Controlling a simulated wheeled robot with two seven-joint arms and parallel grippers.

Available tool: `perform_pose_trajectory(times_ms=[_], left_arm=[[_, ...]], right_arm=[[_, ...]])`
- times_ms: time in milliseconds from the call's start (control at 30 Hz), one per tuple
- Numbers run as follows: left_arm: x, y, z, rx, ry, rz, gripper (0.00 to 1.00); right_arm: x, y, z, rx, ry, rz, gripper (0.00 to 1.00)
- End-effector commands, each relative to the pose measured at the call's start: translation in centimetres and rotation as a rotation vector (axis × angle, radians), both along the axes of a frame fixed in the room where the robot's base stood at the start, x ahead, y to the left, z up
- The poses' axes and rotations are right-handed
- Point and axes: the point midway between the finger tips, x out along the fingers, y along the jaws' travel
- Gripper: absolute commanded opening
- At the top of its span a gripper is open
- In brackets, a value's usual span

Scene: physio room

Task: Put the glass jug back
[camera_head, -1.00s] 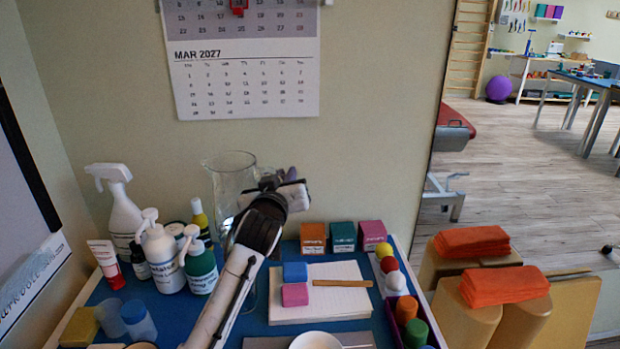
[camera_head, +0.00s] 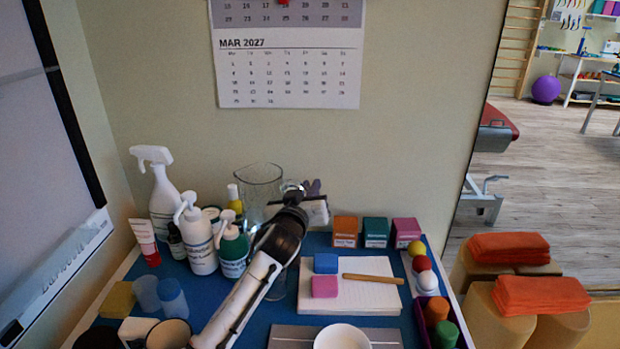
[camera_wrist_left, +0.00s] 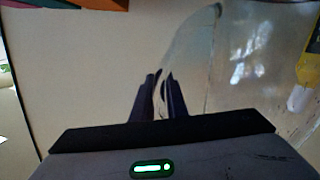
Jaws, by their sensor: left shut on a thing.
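The clear glass jug (camera_head: 258,186) stands upright at the back of the blue-topped table, right of the bottles. My left gripper (camera_head: 304,193) is at the jug's right side in the head view, and my arm hides much of the jug's lower body. In the left wrist view the dark fingers (camera_wrist_left: 158,98) are shut on the jug's handle, with the glass body (camera_wrist_left: 245,60) to the right. I cannot tell whether the jug's base touches the table. My right gripper is not in view.
Pump bottles (camera_head: 200,240) and a spray bottle (camera_head: 163,195) crowd the left of the jug. Small boxes (camera_head: 345,231) stand to the right, behind a notepad (camera_head: 380,293) with two blocks and a stick. A white bowl (camera_head: 342,337) is in front.

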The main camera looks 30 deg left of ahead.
Motion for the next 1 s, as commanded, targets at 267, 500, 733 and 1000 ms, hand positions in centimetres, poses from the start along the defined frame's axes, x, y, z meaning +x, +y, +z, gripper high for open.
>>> perform_pose_trajectory(times_ms=[267,500,733,1000], left_arm=[[0.1,0.0,-0.1,0.01,-0.011,-0.001,0.0],[0.0,0.0,-0.7,0.001,-0.001,0.0,0.31],[-0.1,-0.1,-0.6,0.001,-0.001,-0.001,0.31],[-3.3,-1.3,-0.3,-0.001,-0.002,-0.001,0.31]], right_arm=[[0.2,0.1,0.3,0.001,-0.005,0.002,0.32],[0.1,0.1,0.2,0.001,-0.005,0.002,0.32],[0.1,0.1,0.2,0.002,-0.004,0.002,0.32],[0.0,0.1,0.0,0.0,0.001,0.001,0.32]])
